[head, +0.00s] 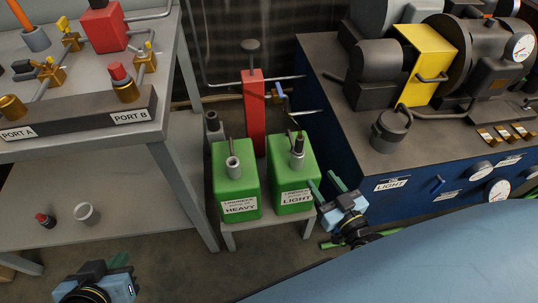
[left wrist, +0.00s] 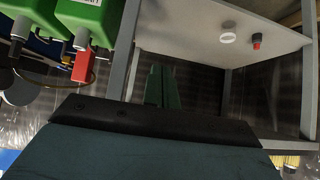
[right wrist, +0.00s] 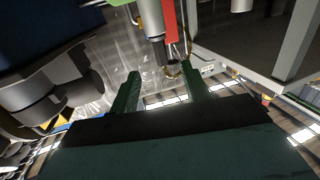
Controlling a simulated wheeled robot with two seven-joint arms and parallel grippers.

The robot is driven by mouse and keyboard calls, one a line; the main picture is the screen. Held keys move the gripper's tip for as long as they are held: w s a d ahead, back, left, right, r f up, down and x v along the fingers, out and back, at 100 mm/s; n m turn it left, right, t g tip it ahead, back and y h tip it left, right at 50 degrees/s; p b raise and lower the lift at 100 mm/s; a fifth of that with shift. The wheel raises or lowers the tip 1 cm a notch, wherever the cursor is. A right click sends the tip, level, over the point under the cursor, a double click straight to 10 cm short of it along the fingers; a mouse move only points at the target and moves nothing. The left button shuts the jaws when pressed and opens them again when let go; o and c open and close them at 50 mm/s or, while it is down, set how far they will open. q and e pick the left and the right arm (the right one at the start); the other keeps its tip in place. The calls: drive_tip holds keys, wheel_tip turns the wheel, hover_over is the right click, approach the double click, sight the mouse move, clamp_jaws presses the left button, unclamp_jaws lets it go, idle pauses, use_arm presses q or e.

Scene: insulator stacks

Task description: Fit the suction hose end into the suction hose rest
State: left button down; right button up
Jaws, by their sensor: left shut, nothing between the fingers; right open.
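A dark grey upright tube (head: 212,122) beside the HEAVY can may be the suction hose rest; I cannot be sure. My right gripper (head: 326,188) is open and empty, just right of the LIGHT can; its spread fingers (right wrist: 160,88) also show in the right wrist view. My left gripper (head: 115,263) is shut and empty at the lower left, away from the cans.
The green HEAVY can (head: 238,185) stands left of the LIGHT can, with the red post (head: 254,110) behind them. The blue machine bench (head: 350,160) stands close on the right. The grey port table (head: 160,115) is on the left, with a white cup (head: 87,214) on its lower shelf.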

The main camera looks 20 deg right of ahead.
sight(301, 148)
drive_tip(key=w, duration=0.2)
drive_tip(key=w+b, duration=0.1)
drive_tip(key=w, duration=0.2)
drive_tip(key=w+b, duration=0.1)
drive_tip(key=w, duration=0.2)
drive_tip(key=shift+w+r, duration=0.1)
drive_tip(key=shift+r, duration=0.2)
drive_tip(key=w+b, duration=0.2)
drive_tip(key=w, duration=0.3)
drive_tip(key=shift+a, duration=0.1)
use_arm(q)
drive_tip(key=w+d+r+t+h, duration=0.2)
drive_tip(key=r+t, duration=0.3)
drive_tip(key=r, duration=0.3)
drive_tip(key=w+d+r+t+h, duration=0.2)
drive_tip(key=r+t, duration=0.4)
drive_tip(key=r, duration=0.2)
drive_tip(key=shift+d+r+m+t, duration=0.2)
drive_tip(key=shift+r+m+t, duration=0.1)
use_arm(e)
drive_tip(key=shift+w+r, duration=0.1)
drive_tip(key=shift+w, duration=0.05)
use_arm(q)
drive_tip(key=shift+w, duration=0.1)
use_arm(e)
clamp_jaws()
